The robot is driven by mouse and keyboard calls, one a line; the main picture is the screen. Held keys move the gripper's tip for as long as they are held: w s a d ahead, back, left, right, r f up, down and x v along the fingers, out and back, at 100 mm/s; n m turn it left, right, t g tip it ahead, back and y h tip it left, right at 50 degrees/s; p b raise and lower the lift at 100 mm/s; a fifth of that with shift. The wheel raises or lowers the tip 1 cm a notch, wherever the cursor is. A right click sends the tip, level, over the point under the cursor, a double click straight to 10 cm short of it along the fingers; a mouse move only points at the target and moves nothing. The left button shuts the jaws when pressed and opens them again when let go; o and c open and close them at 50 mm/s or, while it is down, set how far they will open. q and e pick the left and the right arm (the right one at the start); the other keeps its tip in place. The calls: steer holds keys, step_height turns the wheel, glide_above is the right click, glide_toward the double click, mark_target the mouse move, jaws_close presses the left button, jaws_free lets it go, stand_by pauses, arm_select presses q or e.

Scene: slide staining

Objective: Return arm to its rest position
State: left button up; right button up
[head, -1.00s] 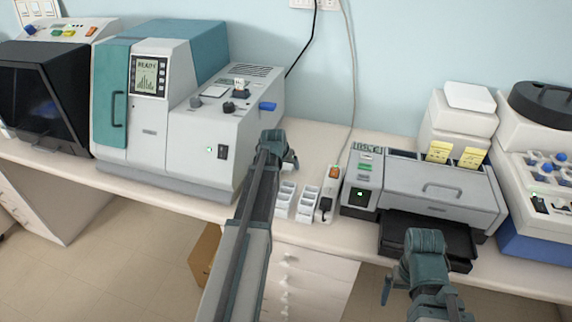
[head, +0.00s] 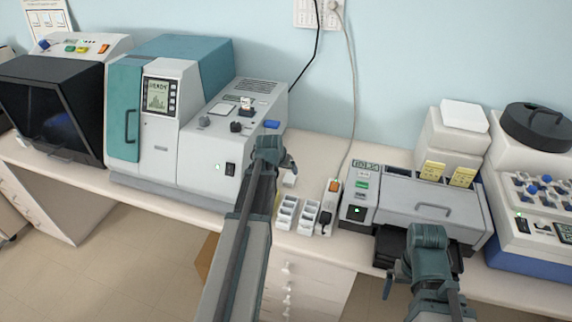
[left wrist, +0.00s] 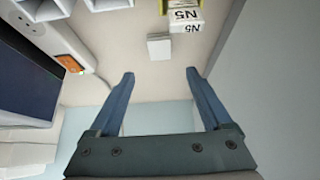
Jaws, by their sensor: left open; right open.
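My left arm reaches up over the bench, and its gripper (head: 276,158) is beside the right front of the white and teal machine (head: 215,160). In the left wrist view its two blue fingers (left wrist: 159,73) are spread with nothing between them. A small white block (left wrist: 159,46) lies on the bench beyond the fingertips. My right gripper (head: 412,262) is in front of the grey device with a handle (head: 430,205), over its black tray (head: 460,262). Its fingers are partly hidden by its own wrist.
White slotted trays (head: 309,217) and a power strip (head: 331,198) stand between the two machines. A small item labelled N5 (left wrist: 186,18) shows in the left wrist view. A rack device (head: 530,220) is at the right and a dark-fronted box (head: 50,110) at the left.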

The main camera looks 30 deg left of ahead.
mark_target(290, 178)
arm_select(q)
steer(key=shift+s+r, duration=0.25)
steer(key=shift+r, duration=0.15)
steer(key=shift+w+f, duration=0.1)
steer(key=shift+f, duration=0.1)
steer(key=b+x, duration=1)
steer(key=x, duration=0.2)
steer(key=shift+r, duration=0.15)
